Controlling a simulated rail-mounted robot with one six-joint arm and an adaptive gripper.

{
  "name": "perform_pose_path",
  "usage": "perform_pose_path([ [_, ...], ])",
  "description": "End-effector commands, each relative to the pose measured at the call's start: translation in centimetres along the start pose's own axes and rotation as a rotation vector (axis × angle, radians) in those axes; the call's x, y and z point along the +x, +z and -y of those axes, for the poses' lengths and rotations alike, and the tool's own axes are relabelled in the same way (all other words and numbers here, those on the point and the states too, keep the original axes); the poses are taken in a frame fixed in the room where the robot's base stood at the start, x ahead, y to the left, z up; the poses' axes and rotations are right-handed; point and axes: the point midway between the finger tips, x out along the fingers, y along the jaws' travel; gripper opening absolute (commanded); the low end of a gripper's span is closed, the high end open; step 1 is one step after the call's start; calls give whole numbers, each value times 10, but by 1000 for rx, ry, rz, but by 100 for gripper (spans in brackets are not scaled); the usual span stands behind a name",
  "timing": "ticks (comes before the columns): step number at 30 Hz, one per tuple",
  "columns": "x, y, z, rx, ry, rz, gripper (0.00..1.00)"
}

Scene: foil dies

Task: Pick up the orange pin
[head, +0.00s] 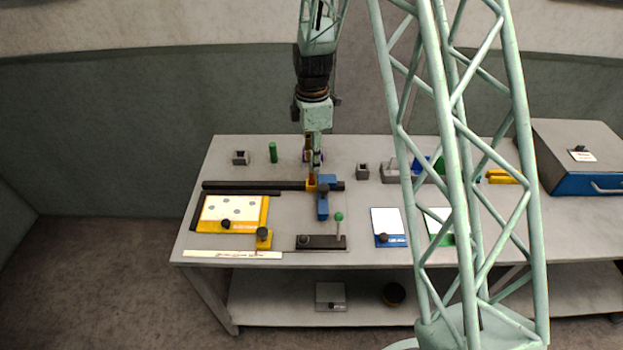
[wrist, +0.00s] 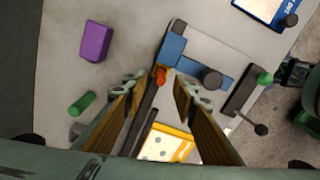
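In the head view my gripper (head: 314,174) points down over the rail (head: 250,186) beside the blue fixture (head: 323,204). I cannot make out the pin clearly there.
A green cylinder (head: 273,152) and grey block (head: 240,157) stand at the back left. A purple block (wrist: 96,41) lies near my gripper. A yellow-framed board (head: 262,214) and dark lever base (head: 321,243) are in front. A blue-fronted box (head: 590,184) stands at the right.

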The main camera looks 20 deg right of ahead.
Motion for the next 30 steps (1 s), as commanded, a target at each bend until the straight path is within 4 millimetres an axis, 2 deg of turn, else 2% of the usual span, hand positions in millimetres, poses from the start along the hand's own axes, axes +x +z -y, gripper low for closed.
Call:
perform_pose_path([
  [5,7,-1,0,0,-1,0,26],
  [19,46,-3,2,0,-1,0,26],
  [30,51,-3,2,0,0,0,26],
])
